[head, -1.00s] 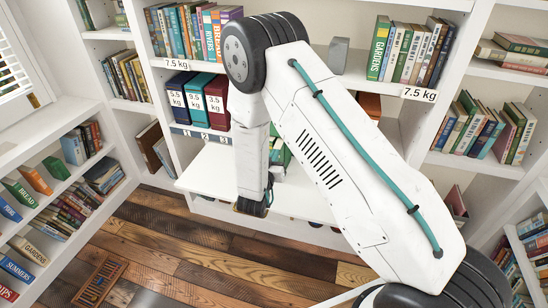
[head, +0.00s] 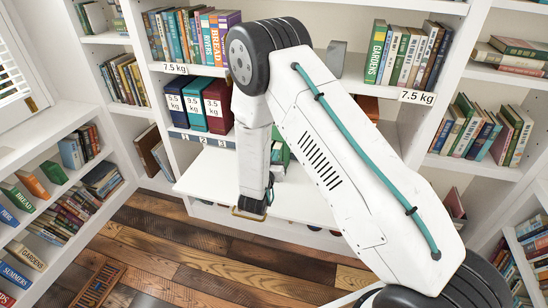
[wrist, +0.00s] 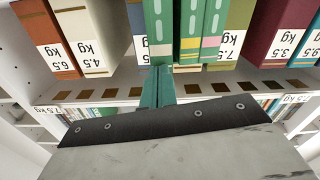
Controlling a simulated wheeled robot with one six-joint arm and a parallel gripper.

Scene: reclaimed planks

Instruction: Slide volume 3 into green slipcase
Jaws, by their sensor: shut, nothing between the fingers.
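Green volumes (wrist: 190,30) stand side by side in the middle of the wrist view, with pale ovals and yellow and pink bands on their spines. I cannot read a number on them, so I cannot tell which is volume 3 or whether the slipcase is among them. In the head view a green object (head: 279,154) shows partly behind my arm; most of it is hidden. My gripper (wrist: 162,72) is shut and empty, its teal fingers together just in front of the green spines. I cannot tell whether they touch. In the head view the gripper is largely hidden by my arm.
Weight-labelled volumes flank the green ones: brown (wrist: 47,40) and cream (wrist: 92,35) left, maroon (wrist: 280,35) right. In the head view, blue, teal and red cases (head: 215,106) stand above a white board (head: 215,172).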

